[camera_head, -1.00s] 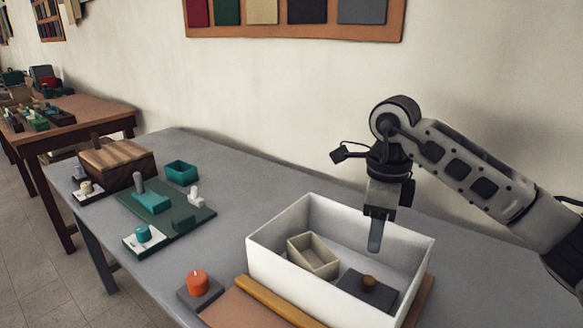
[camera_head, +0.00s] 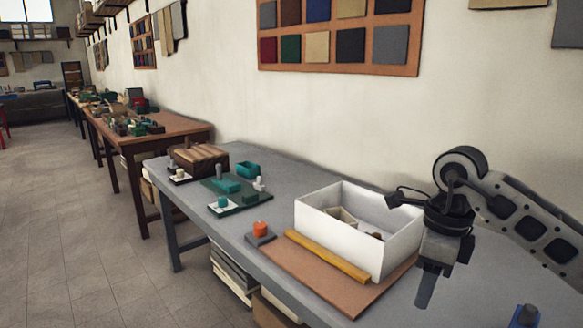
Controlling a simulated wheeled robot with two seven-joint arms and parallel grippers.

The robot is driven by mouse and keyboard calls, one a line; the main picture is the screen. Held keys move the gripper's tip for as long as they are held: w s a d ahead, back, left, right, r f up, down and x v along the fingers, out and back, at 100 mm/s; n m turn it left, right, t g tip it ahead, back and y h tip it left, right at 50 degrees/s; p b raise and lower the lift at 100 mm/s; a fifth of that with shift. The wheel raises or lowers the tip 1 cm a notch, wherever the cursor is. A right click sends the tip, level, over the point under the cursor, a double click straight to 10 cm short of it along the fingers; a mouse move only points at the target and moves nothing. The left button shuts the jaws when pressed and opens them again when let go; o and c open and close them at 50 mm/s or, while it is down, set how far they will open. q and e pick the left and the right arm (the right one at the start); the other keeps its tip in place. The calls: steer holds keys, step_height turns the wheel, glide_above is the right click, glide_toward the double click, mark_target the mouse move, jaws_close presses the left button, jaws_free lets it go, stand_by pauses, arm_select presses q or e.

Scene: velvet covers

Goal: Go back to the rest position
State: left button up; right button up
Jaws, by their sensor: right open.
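My right gripper (camera_head: 428,284) is open and hangs pointing down at the right of the view, in front of and to the right of the white box (camera_head: 342,236). I see nothing between its fingers. The white box stands open on the grey table (camera_head: 285,170). A small beige tray (camera_head: 342,215) and a partly hidden brown knob (camera_head: 377,236) show inside it. My left gripper is out of view.
A yellow bar (camera_head: 326,256) lies on a brown board (camera_head: 315,275) in front of the box. An orange piece (camera_head: 260,229), a green board (camera_head: 243,200), a teal box (camera_head: 248,169) and a wooden block (camera_head: 199,157) stand further left. Open floor (camera_head: 80,230) lies left of the table.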

steer(key=s+a+f+g+y, duration=0.25)
steer(key=a+y, duration=0.25)
steer(key=a, duration=0.4)
steer(key=s+a+f+g+y, duration=0.15)
steer(key=s+a+y, duration=0.3)
steer(key=a, duration=0.45)
steer(key=s+a+r+m+t+y+p, duration=0.1)
steer(key=a+r+m+t+y, duration=0.5)
steer(key=m+y, duration=0.5)
steer(key=w+d+f+m+t+h, duration=0.1)
steer(key=d+f+m+t+h, duration=0.15)
steer(key=m+t+h, duration=0.4)
steer(key=w+d+f+m+t+h+p, duration=0.15)
steer(key=d+m+t, duration=0.25)
steer(key=m, duration=0.5)
steer(key=w+d+f+m+t+h, duration=0.1)
steer(key=d+f+m+t+h, duration=0.2)
steer(key=m+t, duration=0.35)
steer(key=s+d+f+m+g+h, duration=0.3)
steer(key=s+f+m, duration=0.3)
steer(key=f, duration=0.2)
steer(key=s+d+f+m+g+h, duration=0.3)
steer(key=s+f+m+g, duration=0.2)
steer(key=f, duration=0.3)
steer(key=shift+s+d+f+m+h, duration=0.25)
steer(key=shift+s+f+m+h, duration=0.1)
steer(key=shift+m, duration=0.35)
